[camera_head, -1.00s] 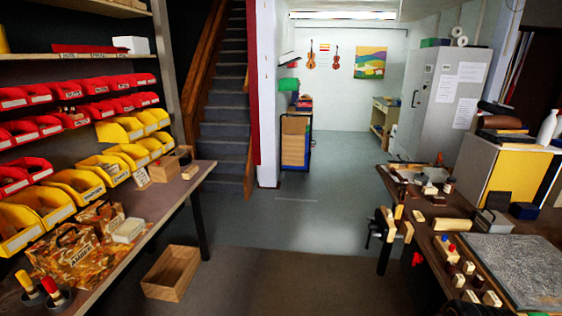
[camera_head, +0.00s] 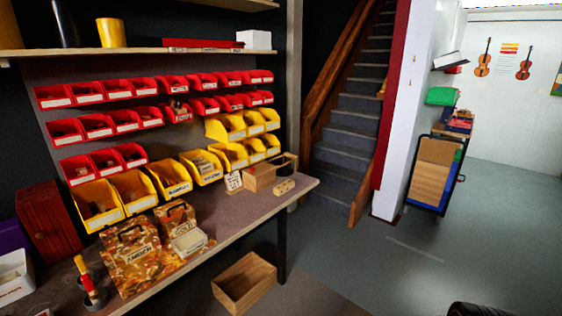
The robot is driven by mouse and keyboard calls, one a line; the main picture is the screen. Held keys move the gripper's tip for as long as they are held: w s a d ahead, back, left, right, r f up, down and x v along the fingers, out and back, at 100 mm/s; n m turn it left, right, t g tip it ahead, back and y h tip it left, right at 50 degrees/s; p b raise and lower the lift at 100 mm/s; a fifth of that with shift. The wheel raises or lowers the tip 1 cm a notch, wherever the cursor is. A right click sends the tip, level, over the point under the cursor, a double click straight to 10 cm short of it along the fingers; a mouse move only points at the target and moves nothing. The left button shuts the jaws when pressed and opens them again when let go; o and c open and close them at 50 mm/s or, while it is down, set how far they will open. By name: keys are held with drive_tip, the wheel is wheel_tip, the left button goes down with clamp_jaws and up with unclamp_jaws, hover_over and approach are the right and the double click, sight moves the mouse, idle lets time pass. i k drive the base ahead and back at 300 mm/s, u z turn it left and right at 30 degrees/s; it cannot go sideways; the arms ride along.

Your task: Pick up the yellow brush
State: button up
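A yellow-handled brush (camera_head: 80,265) stands at the lower left, at the near end of the left bench. A second upright handle, red and yellow (camera_head: 88,283), is close in front of it and overlaps it. Dark round holders (camera_head: 96,299) are at their bases. The lower ends of both are hidden or too small to make out. My gripper's fingers do not show; only a dark rounded piece shows at the bottom edge, right of the middle.
The left bench (camera_head: 228,228) bears patterned boxes (camera_head: 130,257) beside the brush. Red and yellow bins hang behind it. A wooden crate (camera_head: 244,283) is on the floor by the bench. The grey floor (camera_head: 395,270) to the right is clear up to a cart (camera_head: 433,172).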

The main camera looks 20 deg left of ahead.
sight(79, 261)
drive_tip(key=u, duration=1)
drive_tip(key=i, duration=0.95)
drive_tip(key=u, duration=1.8)
drive_tip(key=i, duration=1.45)
drive_tip(key=u, duration=0.4)
